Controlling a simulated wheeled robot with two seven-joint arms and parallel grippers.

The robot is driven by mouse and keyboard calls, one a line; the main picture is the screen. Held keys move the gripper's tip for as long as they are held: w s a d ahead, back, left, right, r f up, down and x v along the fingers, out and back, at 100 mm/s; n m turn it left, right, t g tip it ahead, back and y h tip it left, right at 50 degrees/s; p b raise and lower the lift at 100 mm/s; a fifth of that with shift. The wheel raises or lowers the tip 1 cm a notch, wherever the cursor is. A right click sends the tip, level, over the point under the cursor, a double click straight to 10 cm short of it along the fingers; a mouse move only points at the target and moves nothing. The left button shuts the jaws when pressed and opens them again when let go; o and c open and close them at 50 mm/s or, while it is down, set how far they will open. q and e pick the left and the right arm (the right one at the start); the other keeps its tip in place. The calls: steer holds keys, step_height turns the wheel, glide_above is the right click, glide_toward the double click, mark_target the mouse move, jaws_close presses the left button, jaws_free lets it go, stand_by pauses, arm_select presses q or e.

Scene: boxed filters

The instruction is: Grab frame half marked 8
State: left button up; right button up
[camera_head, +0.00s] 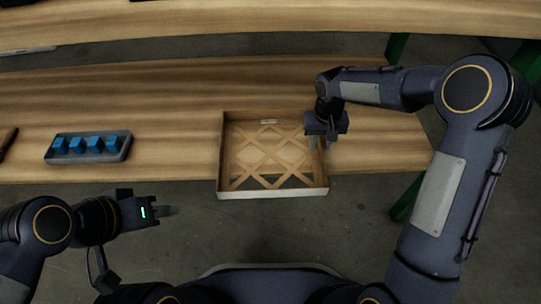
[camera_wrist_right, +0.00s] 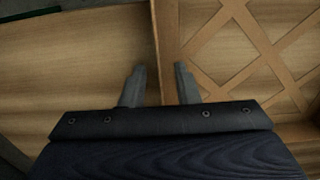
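The frame half (camera_head: 272,194) is a shallow square frame with tan walls and a crossed lattice inside. It lies on the table at its front edge. A small pale label shows on its far wall; I cannot read a number on it. My right gripper (camera_head: 319,142) is over the frame's right wall. In the right wrist view its open fingers (camera_wrist_right: 160,87) lie one on each side of the frame's wall (camera_wrist_right: 166,40), with gaps to it. My left gripper (camera_head: 168,211) is in front of the table, left of the frame, holding nothing visible; its finger gap cannot be made out.
A grey tray (camera_head: 117,157) with several blue blocks stands on the table (camera_head: 180,105) to the left. A dark object (camera_head: 7,138) is at the far left edge. A second wooden table (camera_head: 250,18) stands behind, across a floor gap. Table around the frame is clear.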

step_height(320, 180, down, 2)
arm_select(q)
steer(key=shift+f, duration=0.45)
arm_select(e)
jaws_close()
steer(key=shift+r, duration=0.1)
steer(key=shift+r, duration=0.1)
